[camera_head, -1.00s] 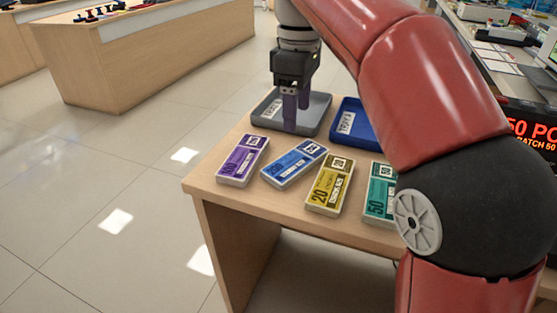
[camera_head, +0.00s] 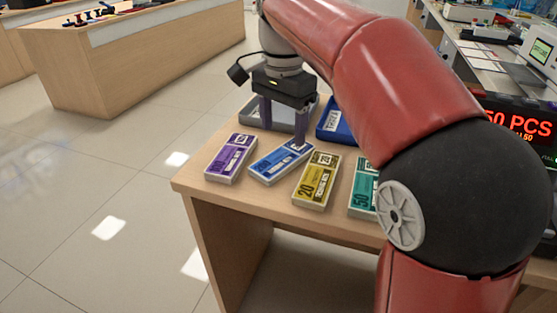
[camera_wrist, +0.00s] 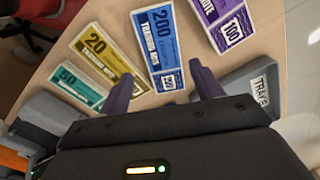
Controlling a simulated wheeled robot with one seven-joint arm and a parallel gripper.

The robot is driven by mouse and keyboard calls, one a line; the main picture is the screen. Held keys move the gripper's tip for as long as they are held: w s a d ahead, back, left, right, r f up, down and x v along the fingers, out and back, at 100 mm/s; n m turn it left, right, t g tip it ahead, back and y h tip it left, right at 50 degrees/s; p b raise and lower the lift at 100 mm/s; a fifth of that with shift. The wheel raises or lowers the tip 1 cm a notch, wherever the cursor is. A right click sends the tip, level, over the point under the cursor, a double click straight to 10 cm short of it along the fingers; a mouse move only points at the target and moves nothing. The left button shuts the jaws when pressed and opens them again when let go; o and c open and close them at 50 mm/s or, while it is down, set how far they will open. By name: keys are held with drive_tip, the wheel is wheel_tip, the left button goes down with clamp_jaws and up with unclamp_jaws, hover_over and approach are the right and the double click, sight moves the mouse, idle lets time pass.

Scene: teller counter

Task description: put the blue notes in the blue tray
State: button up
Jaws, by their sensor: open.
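The blue notes (camera_head: 276,163) are a banded bundle marked 200, lying flat on the wooden counter between the purple and yellow bundles. In the wrist view the blue notes (camera_wrist: 158,40) lie just beyond and between my fingertips. My gripper (camera_head: 283,133) is open and empty, pointing down at the far end of the bundle; its fingers also show in the wrist view (camera_wrist: 163,90). I cannot tell whether they touch anything. The blue tray (camera_head: 329,136) stands behind the bundles, right of my gripper, partly hidden by my arm.
Purple notes (camera_head: 230,158) lie left of the blue ones; yellow notes (camera_head: 317,181) and green notes (camera_head: 363,188) lie to the right. A grey tray (camera_head: 249,115) stands behind my gripper. A red-lettered display (camera_head: 519,126) stands at the right.

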sight(282, 158)
wheel_tip(282, 158, down, 7)
drive_tip(key=shift+w+r+b, duration=0.15)
drive_tip(key=shift+b, duration=0.3)
drive_tip(key=c, duration=0.8)
drive_tip(key=shift+r, duration=0.15)
